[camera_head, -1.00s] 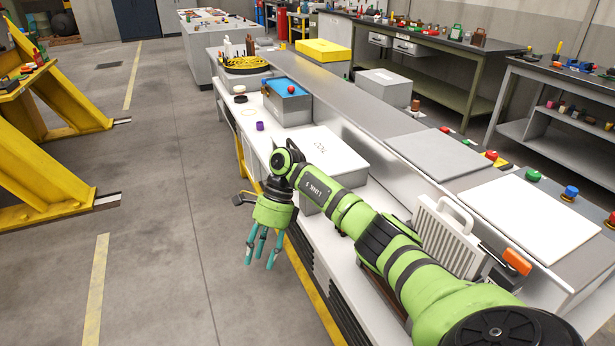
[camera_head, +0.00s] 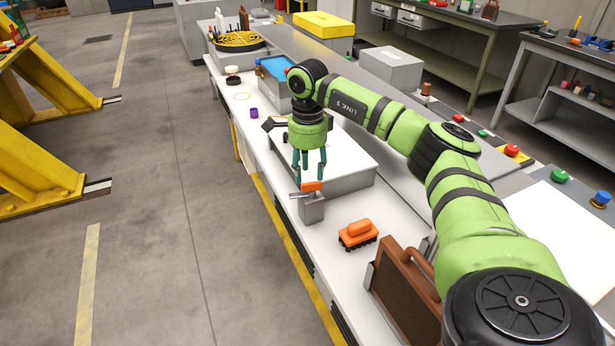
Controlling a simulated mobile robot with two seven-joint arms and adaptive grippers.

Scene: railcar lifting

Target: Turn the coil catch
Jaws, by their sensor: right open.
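A grey post (camera_head: 311,210) stands on the front of the white bench, with a small orange lever (camera_head: 312,187) on top; this appears to be the coil catch. My right gripper (camera_head: 308,174) points down directly over the lever, fingers spread and open. Its fingertips are close to the lever; I cannot tell whether they touch it. A small orange railcar model (camera_head: 358,233) sits on the bench to the right of the post. My left gripper is not in view.
A grey-white box (camera_head: 350,160) stands behind the post. A brown case (camera_head: 405,295) with a handle stands at the near right. A blue-topped box (camera_head: 272,69) and yellow coil (camera_head: 238,41) are farther back.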

